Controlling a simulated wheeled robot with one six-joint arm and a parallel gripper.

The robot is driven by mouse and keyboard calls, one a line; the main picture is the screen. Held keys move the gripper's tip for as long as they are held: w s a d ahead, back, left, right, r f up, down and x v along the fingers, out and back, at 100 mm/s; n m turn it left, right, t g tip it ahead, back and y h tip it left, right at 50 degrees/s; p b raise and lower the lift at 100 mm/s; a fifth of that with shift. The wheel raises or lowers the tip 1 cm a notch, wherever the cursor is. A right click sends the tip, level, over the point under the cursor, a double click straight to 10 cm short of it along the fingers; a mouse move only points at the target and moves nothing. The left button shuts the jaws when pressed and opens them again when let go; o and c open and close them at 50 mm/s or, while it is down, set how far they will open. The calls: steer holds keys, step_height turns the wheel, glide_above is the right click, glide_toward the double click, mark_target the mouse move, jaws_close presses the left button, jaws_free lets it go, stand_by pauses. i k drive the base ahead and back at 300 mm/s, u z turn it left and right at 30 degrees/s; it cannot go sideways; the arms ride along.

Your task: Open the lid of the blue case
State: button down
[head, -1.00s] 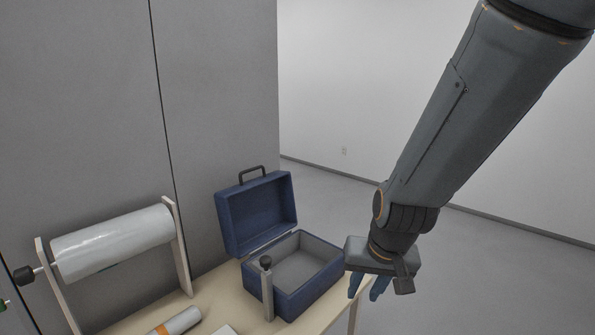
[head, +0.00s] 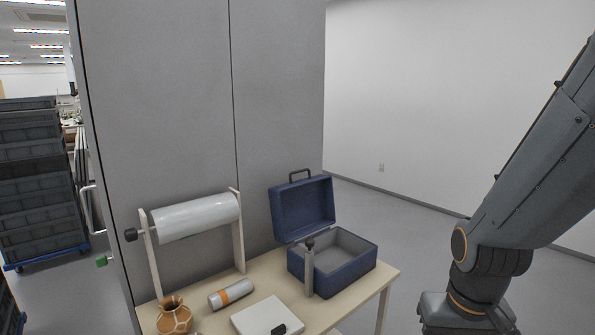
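The blue case (head: 341,279) stands on the right part of the wooden table. Its lid (head: 303,209) is swung up and leans back, with the dark handle on its top edge. The case's grey inside shows and looks empty. My gripper's upper body shows at the bottom right of the head view, to the right of the table and apart from the case. Its fingers are cut off by the lower picture edge.
On the table (head: 383,275) are a roll on a stand (head: 197,217), an upright post (head: 309,272) before the case, an orange-banded cylinder (head: 231,294), a patterned jar (head: 173,316) and a white block (head: 266,316). Stacked crates (head: 38,185) stand far left. Floor right of the table is clear.

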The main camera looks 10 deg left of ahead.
mark_target(299, 208)
steer(key=z, duration=0.6)
steer(key=i, duration=1.55)
steer(key=u, duration=0.5)
